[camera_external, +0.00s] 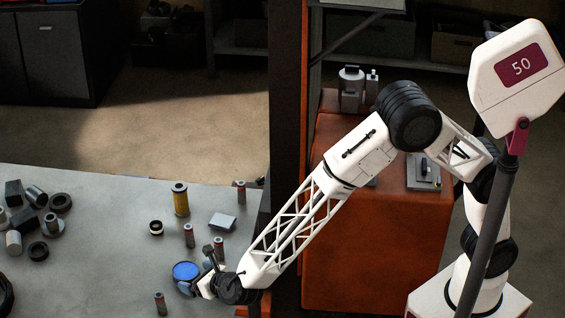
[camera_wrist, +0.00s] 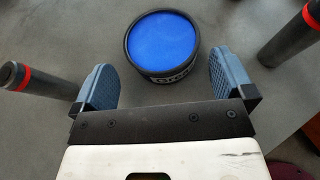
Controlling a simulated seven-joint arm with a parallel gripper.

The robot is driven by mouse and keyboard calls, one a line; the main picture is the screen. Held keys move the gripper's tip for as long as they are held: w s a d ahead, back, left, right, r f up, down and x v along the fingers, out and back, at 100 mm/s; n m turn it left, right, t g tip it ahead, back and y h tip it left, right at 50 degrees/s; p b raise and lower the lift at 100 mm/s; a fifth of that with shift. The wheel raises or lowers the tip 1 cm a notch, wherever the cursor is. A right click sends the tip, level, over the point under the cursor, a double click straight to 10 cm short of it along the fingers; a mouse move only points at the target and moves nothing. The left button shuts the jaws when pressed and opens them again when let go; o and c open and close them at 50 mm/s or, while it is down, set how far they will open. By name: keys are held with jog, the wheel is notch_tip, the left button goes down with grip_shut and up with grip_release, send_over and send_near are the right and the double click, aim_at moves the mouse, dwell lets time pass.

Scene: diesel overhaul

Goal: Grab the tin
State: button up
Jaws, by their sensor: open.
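The tin (camera_wrist: 162,42) is a round, dark container with a bright blue top and pale lettering on its side. It stands on the grey table. In the external view the tin (camera_external: 186,271) shows its blue top at the table's front, beside the end of my arm. My gripper (camera_wrist: 165,80) is open, with its two blue-grey fingers apart. The tin is ahead of and between the lines of the fingers in the wrist view, with nothing gripped. In the external view my gripper (camera_external: 199,287) is partly hidden by my wrist.
Dark cylinders with red bands stand on both sides in the wrist view, left (camera_wrist: 40,82) and right (camera_wrist: 290,35). Several metal parts lie at the table's left.

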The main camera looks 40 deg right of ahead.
aim_at(185, 279)
jog(key=shift+x, duration=2.4)
jog(key=shift+d, duration=0.1)
jog(key=shift+c, duration=0.5)
jog(key=c, duration=0.9)
jog(key=shift+o, duration=0.2)
jog(key=shift+r, duration=0.15)
jog(key=shift+r, duration=0.8)
jog(key=shift+d+r, duration=0.1)
jog(key=shift+r, duration=0.85)
jog(key=s+d+r, duration=0.1)
jog(key=s+d, duration=0.8)
jog(key=d, duration=0.4)
jog(key=shift+r, duration=0.25)
